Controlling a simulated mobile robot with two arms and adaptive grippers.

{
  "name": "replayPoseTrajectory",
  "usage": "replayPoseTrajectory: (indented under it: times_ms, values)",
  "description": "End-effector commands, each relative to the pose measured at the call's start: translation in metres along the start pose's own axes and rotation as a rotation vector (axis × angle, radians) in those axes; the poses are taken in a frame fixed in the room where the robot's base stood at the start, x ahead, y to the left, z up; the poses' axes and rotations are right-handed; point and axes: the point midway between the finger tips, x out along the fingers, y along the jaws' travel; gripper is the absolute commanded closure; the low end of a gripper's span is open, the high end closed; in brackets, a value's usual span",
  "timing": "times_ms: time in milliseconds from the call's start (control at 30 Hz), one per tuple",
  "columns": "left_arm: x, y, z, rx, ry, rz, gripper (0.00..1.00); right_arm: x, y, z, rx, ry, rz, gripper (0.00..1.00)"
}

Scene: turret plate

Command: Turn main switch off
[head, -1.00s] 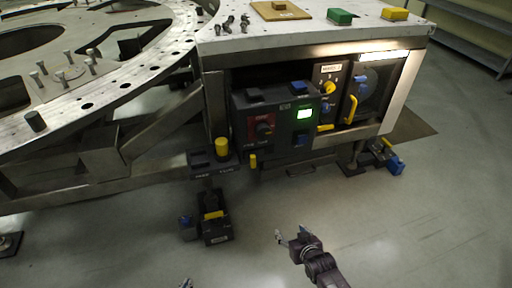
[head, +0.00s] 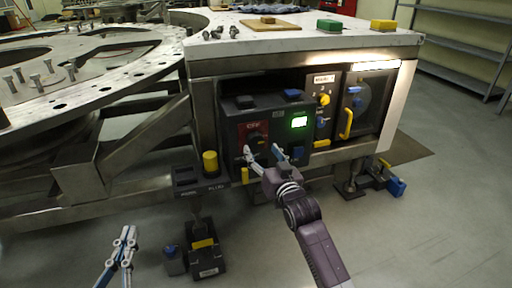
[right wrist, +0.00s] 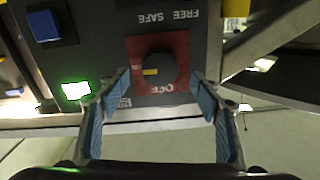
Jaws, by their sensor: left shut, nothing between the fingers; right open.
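The main switch is a dark round knob (head: 257,139) on a red plate marked OFF, on the front of a dark control box (head: 275,110) under the bench. In the right wrist view the knob (right wrist: 156,70) carries a small yellow mark, and the plate (right wrist: 177,46) shows upside down, with FREE and SAFE lettering beside it. My right gripper (head: 262,152) is open just in front of the switch; in its wrist view the fingers (right wrist: 160,95) stand either side of the knob, apart from it. My left gripper (head: 126,238) is shut and empty at the lower left, away from the box.
A lit green display (head: 299,122) and a blue button (right wrist: 44,26) are beside the switch. A yellow handle (head: 346,124) is further right. A yellow cylinder (head: 210,162) stands at the box's left.

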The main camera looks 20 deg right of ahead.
Motion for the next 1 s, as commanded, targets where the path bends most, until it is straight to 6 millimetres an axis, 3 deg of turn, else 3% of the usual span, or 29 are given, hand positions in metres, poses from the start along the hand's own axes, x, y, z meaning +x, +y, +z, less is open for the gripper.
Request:
replayPoseTrajectory:
  times_ms: [200,400,600,867,1000]
  values:
    - [-0.002,0.006,-0.043,-0.006,0.214,0.012,1.0,0.028,0.0,0.002,0.0,0.0,0.0,0.41]
    - [-0.01,0.009,-0.074,-0.011,0.357,0.019,1.0,0.045,0.0,0.002,0.0,-0.001,0.0,0.41]
    - [-0.015,0.01,-0.087,-0.014,0.416,0.022,1.0,0.051,0.0,0.001,0.0,-0.001,0.0,0.41]
    - [-0.015,0.01,-0.088,-0.014,0.42,0.022,1.0,0.051,0.0,0.001,0.0,-0.002,0.0,0.41]
    - [-0.015,0.01,-0.088,-0.014,0.42,0.022,1.0,0.051,0.0,0.001,0.0,-0.002,0.0,0.55]
